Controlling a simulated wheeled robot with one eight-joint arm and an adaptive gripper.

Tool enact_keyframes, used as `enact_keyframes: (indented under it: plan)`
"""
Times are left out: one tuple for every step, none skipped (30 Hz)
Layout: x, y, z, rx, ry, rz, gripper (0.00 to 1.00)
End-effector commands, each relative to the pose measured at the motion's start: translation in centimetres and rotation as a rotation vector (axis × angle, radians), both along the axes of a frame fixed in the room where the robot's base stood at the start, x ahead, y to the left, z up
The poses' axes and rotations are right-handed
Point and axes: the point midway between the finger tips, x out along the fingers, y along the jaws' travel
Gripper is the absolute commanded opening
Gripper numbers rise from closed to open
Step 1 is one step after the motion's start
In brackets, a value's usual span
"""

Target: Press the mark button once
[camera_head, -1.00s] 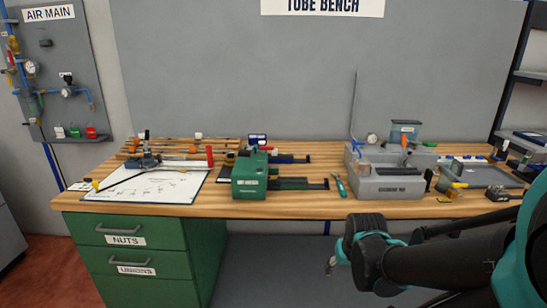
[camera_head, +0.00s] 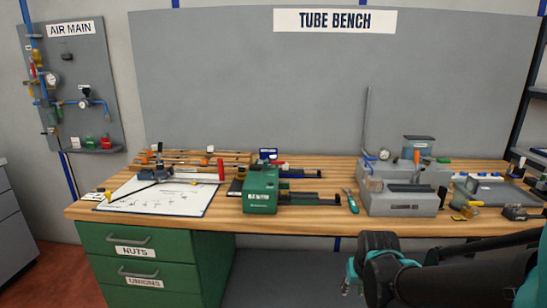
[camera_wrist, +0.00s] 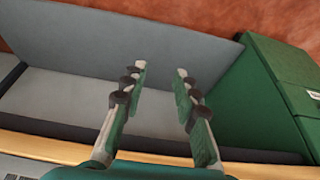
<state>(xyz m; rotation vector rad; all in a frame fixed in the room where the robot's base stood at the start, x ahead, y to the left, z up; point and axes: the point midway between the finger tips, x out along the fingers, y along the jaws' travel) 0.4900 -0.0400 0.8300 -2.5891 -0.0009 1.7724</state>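I cannot pick out a labelled mark button in either view. A green machine (camera_head: 261,191) with a small white label stands mid-bench, dark rails reaching right from it. A grey machine (camera_head: 400,200) with a clear part and a blue-grey box on top stands further right. My gripper (camera_wrist: 161,72) is open and empty in the wrist view, its two fingers apart. Beyond the fingers are a grey panel and the floor. In the head view my arm is low at the right, in front of the bench, and the fingertips are not clear.
The wooden bench (camera_head: 330,222) holds a white drawing sheet (camera_head: 155,197), a teal-handled tool (camera_head: 351,201) and a grey tray (camera_head: 495,193). Green drawers (camera_head: 150,255) stand under its left end; they also show in the wrist view (camera_wrist: 275,100). The air main panel (camera_head: 75,85) hangs at left.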

Motion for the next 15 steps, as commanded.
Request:
enact_keyframes:
  plan:
    - [0.00,0.00,0.00,0.000,0.000,0.000,0.20]
    - [0.00,0.00,0.00,0.000,0.000,0.000,0.16]
    - [0.00,0.00,0.00,0.000,0.000,0.000,0.11]
    - [0.00,0.00,0.00,0.000,0.000,0.000,0.08]
    - [0.00,0.00,0.00,0.000,0.000,0.000,0.04]
    - [0.00,0.00,0.00,0.000,0.000,0.000,0.00]
    - [0.00,0.00,0.00,0.000,0.000,0.000,0.00]
    - [0.00,0.00,0.00,0.000,0.000,0.000,0.00]
    - [0.00,0.00,0.00,0.000,0.000,0.000,0.00]
    - [0.00,0.00,0.00,0.000,0.000,0.000,0.00]
    - [0.00,0.00,0.00,0.000,0.000,0.000,0.00]
    - [0.00,0.00,0.00,0.000,0.000,0.000,0.00]
    - [0.00,0.00,0.00,0.000,0.000,0.000,0.00]
    - [0.00,0.00,0.00,0.000,0.000,0.000,0.00]
    - [0.00,0.00,0.00,0.000,0.000,0.000,0.00]
